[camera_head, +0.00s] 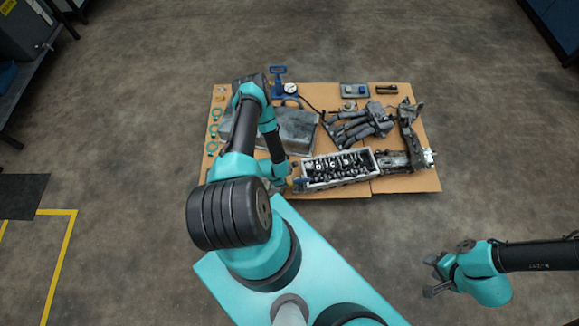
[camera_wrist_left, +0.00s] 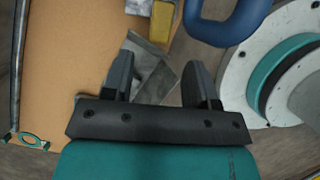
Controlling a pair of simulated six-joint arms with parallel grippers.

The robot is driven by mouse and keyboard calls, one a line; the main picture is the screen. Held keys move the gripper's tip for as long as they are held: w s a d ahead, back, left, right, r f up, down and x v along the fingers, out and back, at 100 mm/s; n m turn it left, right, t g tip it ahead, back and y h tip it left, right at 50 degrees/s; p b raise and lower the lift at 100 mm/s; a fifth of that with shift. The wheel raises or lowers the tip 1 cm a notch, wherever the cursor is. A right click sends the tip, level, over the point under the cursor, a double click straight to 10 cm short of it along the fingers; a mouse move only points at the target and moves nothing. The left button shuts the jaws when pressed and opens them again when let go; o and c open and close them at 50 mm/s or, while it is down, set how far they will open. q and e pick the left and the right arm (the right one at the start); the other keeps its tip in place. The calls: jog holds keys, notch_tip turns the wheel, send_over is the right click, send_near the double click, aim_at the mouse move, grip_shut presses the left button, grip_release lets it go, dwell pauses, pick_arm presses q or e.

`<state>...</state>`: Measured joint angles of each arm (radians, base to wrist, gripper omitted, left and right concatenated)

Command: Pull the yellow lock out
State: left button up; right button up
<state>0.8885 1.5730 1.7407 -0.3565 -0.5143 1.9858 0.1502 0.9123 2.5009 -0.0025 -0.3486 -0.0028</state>
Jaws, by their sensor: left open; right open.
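The yellow lock (camera_wrist_left: 161,20) is a small yellow block at the top of the left wrist view, partly cut off by the frame edge. It sits beside a grey metal bracket (camera_wrist_left: 150,72). My left gripper (camera_wrist_left: 158,72) is open, its fingers apart over the bracket, with the lock beyond the fingertips and not between them. In the head view the left arm hides most of this spot, and the left gripper is hard to make out there. My right gripper (camera_head: 431,276) is open and empty over the floor, far from the board.
A tan board (camera_head: 410,182) carries a grey engine block (camera_head: 340,168), a grey cover (camera_head: 296,130), dark pipes (camera_head: 360,125) and a gauge (camera_head: 290,88). In the left wrist view a blue ring-shaped handle (camera_wrist_left: 228,38) lies right of the lock. Floor around the board is clear.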

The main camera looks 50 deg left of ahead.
aim_at(290, 183)
pick_arm(q)
jog(key=x, duration=0.7)
jog(key=shift+w+d+f, duration=0.1)
jog(key=shift+f, duration=0.2)
grip_shut()
